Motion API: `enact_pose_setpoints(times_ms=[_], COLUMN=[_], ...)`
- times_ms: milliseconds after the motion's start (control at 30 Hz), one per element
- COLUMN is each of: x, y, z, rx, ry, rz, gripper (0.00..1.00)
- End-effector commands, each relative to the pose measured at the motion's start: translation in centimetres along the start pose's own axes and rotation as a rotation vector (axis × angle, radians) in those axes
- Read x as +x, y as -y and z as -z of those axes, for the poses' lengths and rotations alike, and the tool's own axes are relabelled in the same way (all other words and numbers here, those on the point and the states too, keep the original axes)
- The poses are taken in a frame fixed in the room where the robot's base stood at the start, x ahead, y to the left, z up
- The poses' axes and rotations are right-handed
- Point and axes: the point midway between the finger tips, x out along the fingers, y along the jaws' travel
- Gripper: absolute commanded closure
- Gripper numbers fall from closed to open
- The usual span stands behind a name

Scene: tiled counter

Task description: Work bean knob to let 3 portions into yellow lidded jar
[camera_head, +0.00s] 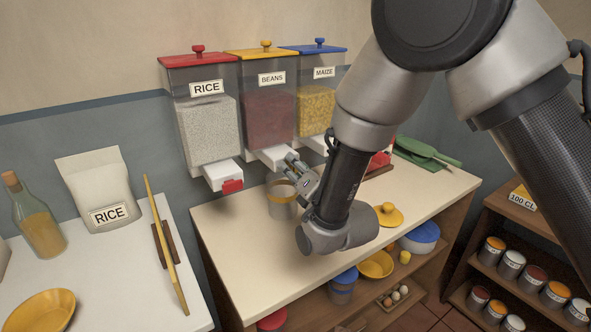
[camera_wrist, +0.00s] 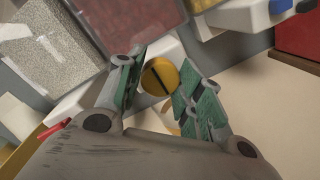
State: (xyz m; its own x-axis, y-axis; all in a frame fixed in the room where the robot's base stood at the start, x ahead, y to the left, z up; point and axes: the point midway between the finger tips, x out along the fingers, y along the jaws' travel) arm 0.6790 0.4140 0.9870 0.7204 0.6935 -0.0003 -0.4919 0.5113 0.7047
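The bean dispenser (camera_head: 268,118) hangs on the wall between rice and maize, with a yellow lid and dark red beans. In the wrist view its round yellow knob (camera_wrist: 156,78) carries a dark slanted bar and lies between my fingertips. My gripper (camera_head: 295,167) is at the white bean spout (camera_head: 270,158), its fingers (camera_wrist: 157,88) spread to either side of the knob. I cannot tell whether they touch it. A greyish jar (camera_head: 281,209) with a yellow rim stands below the spout, partly hidden by my gripper. A yellow knobbed lid (camera_head: 388,215) lies on the counter.
The rice dispenser (camera_head: 210,125) with a red knob (camera_head: 232,186) is left of the beans, the maize dispenser (camera_head: 316,106) right. A green scoop (camera_head: 427,153) lies at the counter's back right. The counter's front left (camera_head: 235,245) is clear.

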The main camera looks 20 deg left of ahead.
Motion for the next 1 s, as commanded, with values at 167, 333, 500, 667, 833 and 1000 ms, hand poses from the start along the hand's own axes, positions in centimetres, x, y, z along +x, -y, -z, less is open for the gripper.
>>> enact_pose_setpoints(times_ms=[167, 333, 500, 667, 833, 1000], x=[-0.02, -0.02, 0.00, 0.00, 0.00, 0.00], y=[0.07, 0.10, 0.11, 0.14, 0.15, 0.24], z=[-0.01, -0.01, -0.02, -0.04, -0.07, -0.06], rx=[0.007, 0.050, 0.145, 0.278, 0.438, 0.600], ry=[0.000, -0.003, -0.009, -0.019, -0.030, -0.041], rz=[0.002, 0.006, 0.012, 0.022, 0.032, 0.045], gripper=[0.87, 0.87, 0.87, 0.87, 0.87, 0.87])
